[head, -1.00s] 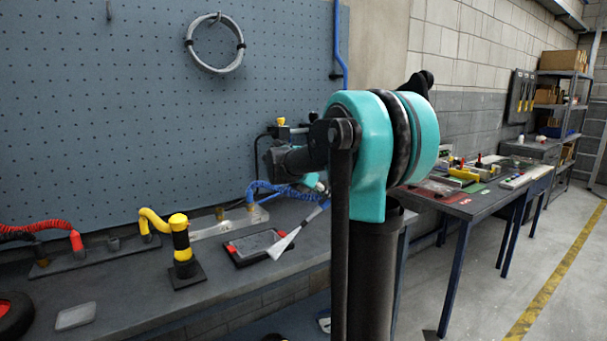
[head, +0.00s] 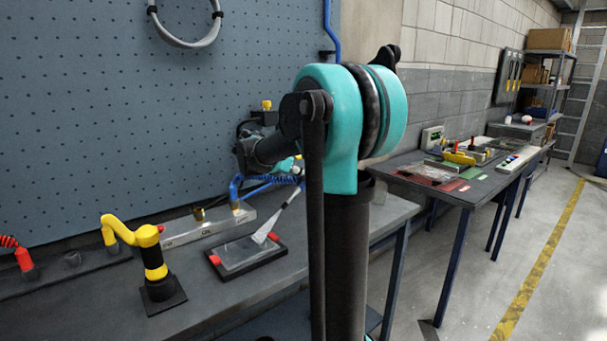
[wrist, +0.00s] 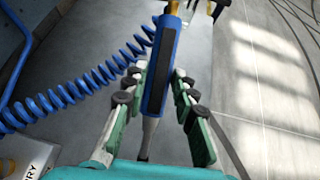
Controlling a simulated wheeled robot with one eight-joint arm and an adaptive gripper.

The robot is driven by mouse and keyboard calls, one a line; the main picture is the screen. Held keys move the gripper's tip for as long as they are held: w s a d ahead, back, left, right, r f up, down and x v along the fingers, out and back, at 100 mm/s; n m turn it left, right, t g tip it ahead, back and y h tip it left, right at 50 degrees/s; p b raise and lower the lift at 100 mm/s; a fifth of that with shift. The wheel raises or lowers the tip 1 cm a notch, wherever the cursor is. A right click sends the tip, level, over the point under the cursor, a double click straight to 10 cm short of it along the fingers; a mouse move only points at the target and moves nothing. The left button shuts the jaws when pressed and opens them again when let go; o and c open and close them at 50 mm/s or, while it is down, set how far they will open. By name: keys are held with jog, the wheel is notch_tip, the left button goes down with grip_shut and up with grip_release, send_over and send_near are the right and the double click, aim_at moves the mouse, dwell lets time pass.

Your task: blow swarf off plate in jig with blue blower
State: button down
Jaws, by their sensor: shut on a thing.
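The jig (head: 270,258) is a dark frame with red clips on the bench, and a flat grey plate (head: 236,254) lies in it. Swarf on the plate is too small to make out. In the wrist view my gripper (wrist: 158,82) is shut on the blue blower (wrist: 163,50), around its body. The blower's thin pale stem runs down between the fingers. In the head view a pale, widening streak (head: 279,216) slants from near my gripper down to the plate's upper right part. My arm hides most of the blower and gripper there.
A coiled blue hose (wrist: 75,88) trails left from the blower. A yellow-and-black stand (head: 154,262) is left of the jig, with a metal rail (head: 190,231) behind. A pegboard (head: 90,110) backs the bench. A second, cluttered table (head: 440,190) stands right.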

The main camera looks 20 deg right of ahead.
aim_at(298, 188)
jog(key=shift+s+a+f, duration=0.35)
jog(key=shift+a+f, duration=0.15)
jog(key=shift+a, duration=0.15)
jog(key=shift+s+a+f, duration=0.35)
jog(key=shift+a+f, duration=0.15)
jog(key=shift+a, duration=0.2)
jog(key=shift+s+a+f, duration=0.35)
jog(key=shift+a+f, duration=0.15)
jog(key=shift+a, duration=0.15)
dwell(1.8)
jog(key=c, duration=1.8)
grip_release()
grip_shut()
